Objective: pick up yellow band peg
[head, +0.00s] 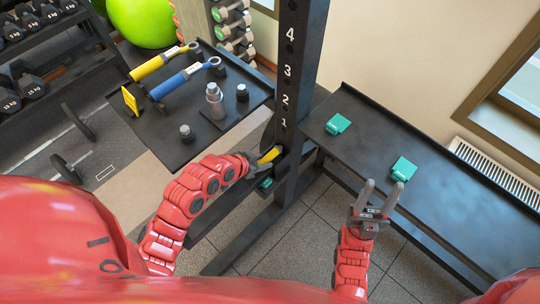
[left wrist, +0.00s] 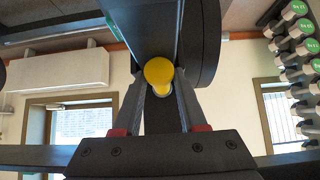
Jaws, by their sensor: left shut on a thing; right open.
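The yellow band peg (head: 270,155) is at the foot of the dark numbered post, low beside a round dark plate. My left gripper (head: 259,160) is at the peg, shut on it. The left wrist view shows the peg's round yellow end (left wrist: 159,71) between the two fingers of my left gripper (left wrist: 160,98), with the dark post behind it. How deep the peg sits in the post is hidden. My right gripper (head: 378,191) is open and empty, in front of the right-hand black shelf.
The numbered post (head: 291,75) rises between two black shelves. The left shelf (head: 165,125) holds yellow and blue handled tools, grey weights and a yellow plate. The right shelf (head: 440,205) bears two teal clips (head: 338,124) and has much bare surface. Dumbbells stand at the upper left.

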